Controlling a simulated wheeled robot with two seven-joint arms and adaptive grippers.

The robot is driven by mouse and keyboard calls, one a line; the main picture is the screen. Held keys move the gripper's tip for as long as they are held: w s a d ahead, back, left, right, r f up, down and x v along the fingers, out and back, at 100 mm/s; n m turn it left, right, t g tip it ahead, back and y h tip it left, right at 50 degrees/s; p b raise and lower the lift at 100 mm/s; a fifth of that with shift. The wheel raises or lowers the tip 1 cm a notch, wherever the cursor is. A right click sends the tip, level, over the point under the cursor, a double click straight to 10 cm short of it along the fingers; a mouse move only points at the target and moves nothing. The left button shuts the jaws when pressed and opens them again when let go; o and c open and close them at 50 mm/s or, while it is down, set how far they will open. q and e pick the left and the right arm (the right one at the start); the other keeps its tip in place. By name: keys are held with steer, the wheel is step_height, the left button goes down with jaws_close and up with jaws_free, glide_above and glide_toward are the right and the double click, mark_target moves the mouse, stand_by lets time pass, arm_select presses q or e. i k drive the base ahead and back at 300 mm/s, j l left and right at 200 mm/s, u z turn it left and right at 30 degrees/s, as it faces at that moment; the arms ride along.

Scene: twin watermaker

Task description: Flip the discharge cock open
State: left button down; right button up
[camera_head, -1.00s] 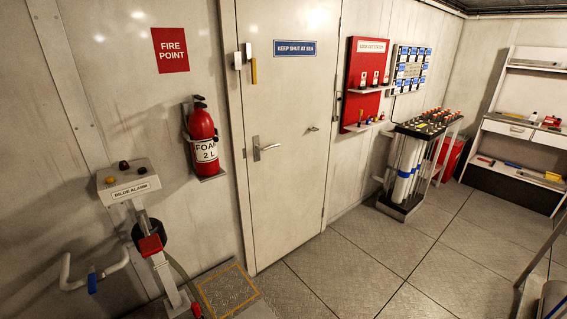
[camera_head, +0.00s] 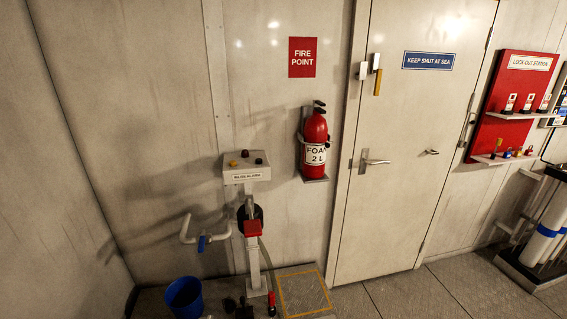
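A pale bent pipe (camera_head: 188,228) comes out of the wall at the lower left, with a small blue handle (camera_head: 202,243) hanging down from it. This looks like the discharge cock, but it is too small to tell how its lever is set. Next to it stands a post (camera_head: 253,270) with a red part (camera_head: 252,229) and a dark round part behind it. Neither of my grippers shows in the head view.
A bilge alarm box (camera_head: 246,168) tops the post. A yellow-edged floor plate (camera_head: 304,292), a fire extinguisher (camera_head: 315,146) and a shut door (camera_head: 405,150) are to the right.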

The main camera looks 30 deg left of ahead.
mark_target(202, 239)
steer(key=u, duration=1.65)
steer(key=l, duration=1.2)
steer(key=k, duration=0.05)
